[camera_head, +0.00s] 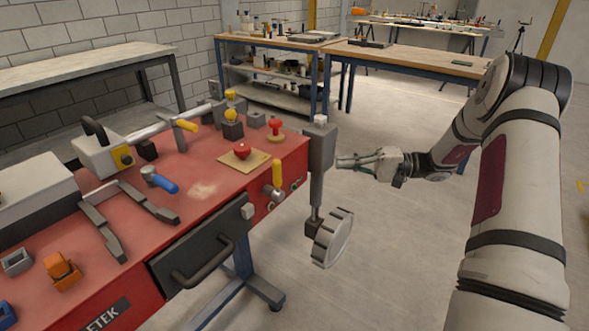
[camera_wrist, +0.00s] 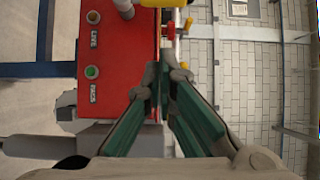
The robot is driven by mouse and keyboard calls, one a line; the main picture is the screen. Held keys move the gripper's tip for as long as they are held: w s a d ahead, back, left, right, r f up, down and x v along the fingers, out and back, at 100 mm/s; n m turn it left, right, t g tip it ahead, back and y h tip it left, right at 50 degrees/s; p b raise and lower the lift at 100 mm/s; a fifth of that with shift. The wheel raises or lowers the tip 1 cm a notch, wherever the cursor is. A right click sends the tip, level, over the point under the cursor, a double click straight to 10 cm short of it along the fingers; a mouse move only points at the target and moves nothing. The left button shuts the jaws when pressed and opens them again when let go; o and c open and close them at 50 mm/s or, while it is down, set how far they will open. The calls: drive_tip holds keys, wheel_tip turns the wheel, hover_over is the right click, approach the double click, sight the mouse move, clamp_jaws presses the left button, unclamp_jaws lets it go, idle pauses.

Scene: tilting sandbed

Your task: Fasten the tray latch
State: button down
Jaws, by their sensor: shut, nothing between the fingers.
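A red workbench (camera_head: 205,185) fills the left of the head view. A dark drawer-like front with a bar handle (camera_head: 212,262) is set in its near side. A small light grey block (camera_head: 248,211) sits at that front's upper right corner. A yellow-handled lever (camera_head: 277,173) stands upright at the bench's right end. I cannot tell which of these is the tray latch. My gripper (camera_head: 342,161) is right of the bench, apart from it, pointing left. In the wrist view my green-padded fingers (camera_wrist: 165,72) are shut and empty, beside a red panel (camera_wrist: 105,60).
A grey post with a round handwheel (camera_head: 333,238) stands at the bench's right corner, close to my fingertips. Red knobs (camera_head: 242,151), clamps and a blue-handled tool (camera_head: 160,180) lie on top.

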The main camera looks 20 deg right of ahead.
sight(277, 181)
drive_tip(key=shift+a, duration=0.1)
drive_tip(key=s+a+x, duration=0.1)
drive_tip(key=s+x, duration=0.1)
drive_tip(key=x, duration=1)
drive_tip(key=shift+s+a+b, duration=0.2)
drive_tip(key=shift+a+b, duration=0.1)
drive_tip(key=shift+b, duration=0.1)
drive_tip(key=shift+s+a+r+n, duration=0.1)
drive_tip(key=shift+n, duration=0.2)
